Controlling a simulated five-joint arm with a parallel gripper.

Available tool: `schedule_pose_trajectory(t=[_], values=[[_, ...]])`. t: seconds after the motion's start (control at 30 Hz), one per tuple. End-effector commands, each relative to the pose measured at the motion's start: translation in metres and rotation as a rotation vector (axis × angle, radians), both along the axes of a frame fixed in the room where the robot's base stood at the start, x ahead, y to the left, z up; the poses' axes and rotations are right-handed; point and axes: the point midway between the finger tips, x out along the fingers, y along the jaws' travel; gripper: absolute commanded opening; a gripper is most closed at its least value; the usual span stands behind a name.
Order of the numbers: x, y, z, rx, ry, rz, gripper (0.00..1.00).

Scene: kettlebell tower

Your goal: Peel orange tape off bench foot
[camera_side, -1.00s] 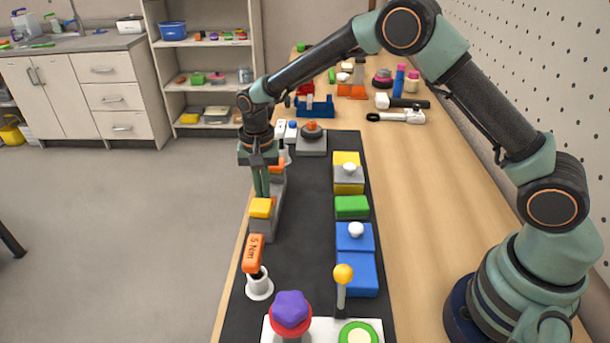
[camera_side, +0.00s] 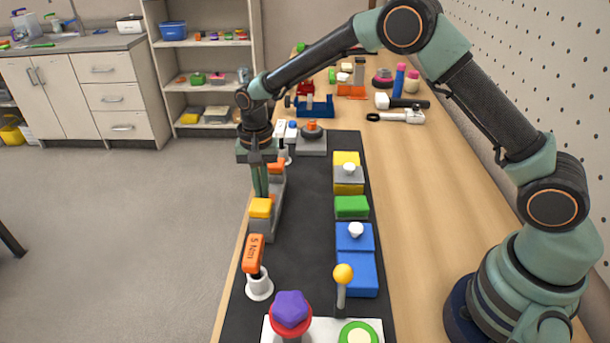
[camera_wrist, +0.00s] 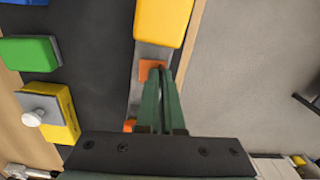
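A long grey bench piece (camera_side: 269,215) lies along the left edge of the black mat, with a yellow block (camera_side: 260,207) on its near end. The block also shows at the top of the wrist view (camera_wrist: 163,18). A small orange patch, seemingly the tape (camera_wrist: 150,70), lies on the grey piece just beyond my fingertips. More orange (camera_side: 277,167) shows behind my fingers in the side view. My gripper (camera_side: 261,192) points down over the grey piece, behind the yellow block. Its green fingers (camera_wrist: 160,73) look closed together at the patch's edge. I cannot see tape between them.
An orange-headed tool (camera_side: 254,254) stands in a white holder in front. Blue blocks (camera_side: 355,274), a green block (camera_side: 351,207) and a yellow block with a white knob (camera_side: 348,186) line the mat's right side. The mat's middle (camera_side: 308,200) is clear.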

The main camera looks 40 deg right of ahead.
Motion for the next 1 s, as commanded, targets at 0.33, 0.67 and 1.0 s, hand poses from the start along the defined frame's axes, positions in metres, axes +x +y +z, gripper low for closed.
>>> schedule_pose_trajectory(t=[0.33,0.67,1.0], values=[[0.001,0.002,0.006,0.0,-0.001,0.0,0.0],[0.002,0.003,0.012,0.0,-0.001,0.0,0.0],[0.003,0.004,0.018,0.001,-0.001,0.0,0.0]])
